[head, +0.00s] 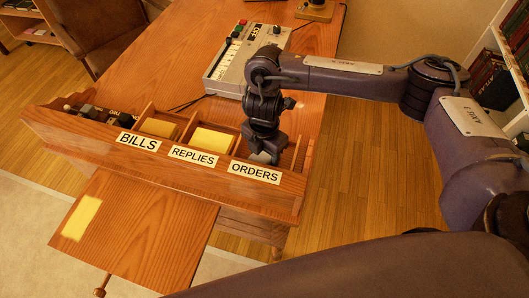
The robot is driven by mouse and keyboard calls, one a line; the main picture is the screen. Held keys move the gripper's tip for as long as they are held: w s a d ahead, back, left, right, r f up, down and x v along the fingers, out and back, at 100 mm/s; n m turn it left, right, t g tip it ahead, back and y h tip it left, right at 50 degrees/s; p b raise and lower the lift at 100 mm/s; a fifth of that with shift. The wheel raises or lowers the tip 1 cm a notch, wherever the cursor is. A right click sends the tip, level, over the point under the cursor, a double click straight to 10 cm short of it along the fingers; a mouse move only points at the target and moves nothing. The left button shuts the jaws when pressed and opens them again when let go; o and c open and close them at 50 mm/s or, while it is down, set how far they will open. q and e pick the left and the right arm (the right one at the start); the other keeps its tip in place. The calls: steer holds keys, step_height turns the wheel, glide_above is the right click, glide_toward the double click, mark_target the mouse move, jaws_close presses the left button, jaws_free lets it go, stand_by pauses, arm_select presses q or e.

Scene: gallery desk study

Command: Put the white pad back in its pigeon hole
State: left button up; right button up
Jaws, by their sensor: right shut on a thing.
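The desk organizer (70,133) has pigeon holes labelled BILLS, REPLIES and ORDERS. My right gripper (262,150) points down into the ORDERS compartment and is shut on the white pad (261,157). Only a small pale part of the pad shows below the gripper; the rest is hidden by the gripper and the front board. I cannot tell whether the pad touches the compartment floor. Yellow pads sit in BILLS (159,128) and REPLIES (212,140). My left gripper is not in view.
A grey machine with buttons (232,65) stands on the wooden desk (180,40) behind the organizer. Dark small items (95,112) fill the organizer's left end. A yellow sheet (82,217) lies on the pull-out board (150,235) in front. A bookshelf (500,60) stands at right.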

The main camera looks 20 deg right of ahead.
mark_target(264, 153)
steer(key=shift+f, duration=0.1)
steer(key=o, duration=0.9)
steer(key=shift+r, duration=0.35)
step_height(264, 153, up, 12)
steer(key=shift+f+p, duration=0.2)
steer(key=shift+p, duration=0.85)
